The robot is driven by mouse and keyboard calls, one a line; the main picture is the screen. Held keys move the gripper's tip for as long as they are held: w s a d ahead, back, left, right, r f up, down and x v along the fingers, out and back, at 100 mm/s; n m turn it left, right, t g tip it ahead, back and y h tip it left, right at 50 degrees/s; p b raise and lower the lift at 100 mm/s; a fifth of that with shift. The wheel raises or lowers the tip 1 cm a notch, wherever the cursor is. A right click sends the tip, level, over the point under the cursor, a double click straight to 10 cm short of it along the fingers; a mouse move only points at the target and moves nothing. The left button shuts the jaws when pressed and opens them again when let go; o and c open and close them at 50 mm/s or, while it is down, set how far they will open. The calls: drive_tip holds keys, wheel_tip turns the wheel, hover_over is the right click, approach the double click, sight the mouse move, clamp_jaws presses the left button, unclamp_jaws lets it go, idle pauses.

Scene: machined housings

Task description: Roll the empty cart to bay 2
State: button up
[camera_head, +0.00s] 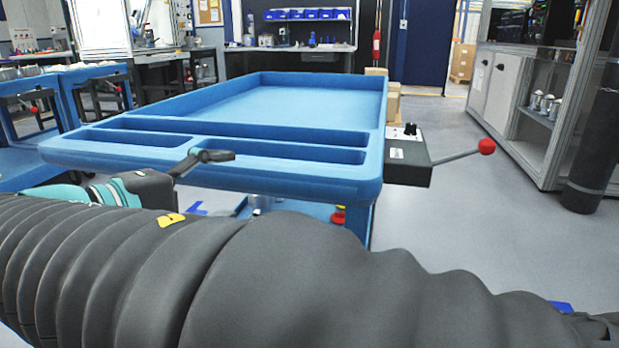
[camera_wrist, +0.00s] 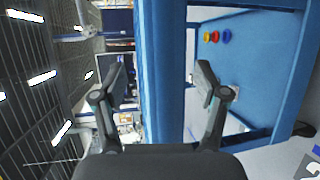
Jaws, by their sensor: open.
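The blue cart (camera_head: 360,172) stands right in front of me. Its large top tray (camera_head: 310,100) is empty, and so are the narrow compartments along its near edge. My gripper (camera_head: 225,158) is open at the near edge, left of centre. One finger shows above the edge in the head view; the other is hidden there. In the wrist view, which is turned sideways, the blue edge (camera_wrist: 160,60) runs between the two spread fingers of my gripper (camera_wrist: 160,80). I cannot tell whether either finger touches it.
A black box with a red-knobbed lever (camera_head: 487,147) juts from the cart's right side. Small red, yellow and blue round things (camera_wrist: 215,36) show beneath the tray. Another blue cart (camera_head: 95,72) stands at left. Grey cabinets (camera_head: 495,85) line the right; floor (camera_head: 460,215) between is clear.

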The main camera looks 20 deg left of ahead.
drive_tip(key=shift+v, duration=2.05)
wheel_tip(320, 180, down, 11)
drive_tip(key=s+a+n+g+y, duration=0.1)
drive_tip(key=a+n+g+y, duration=0.1)
drive_tip(key=n+g+y, duration=0.15)
drive_tip(key=w+d+f+m+g+y+p, duration=0.1)
drive_tip(key=w+d+f+m+g+p, duration=0.1)
drive_tip(key=d+f+g, duration=0.5)
drive_tip(key=d+r+m+p, duration=0.1)
drive_tip(key=d+m+p, duration=0.2)
drive_tip(key=d+m, duration=0.5)
drive_tip(key=s+d+r+m+t+y+p, duration=0.1)
drive_tip(key=d+m+p, duration=0.2)
drive_tip(key=d, duration=2.4)
drive_tip(key=m, duration=0.5)
drive_tip(key=shift+d, duration=0.15)
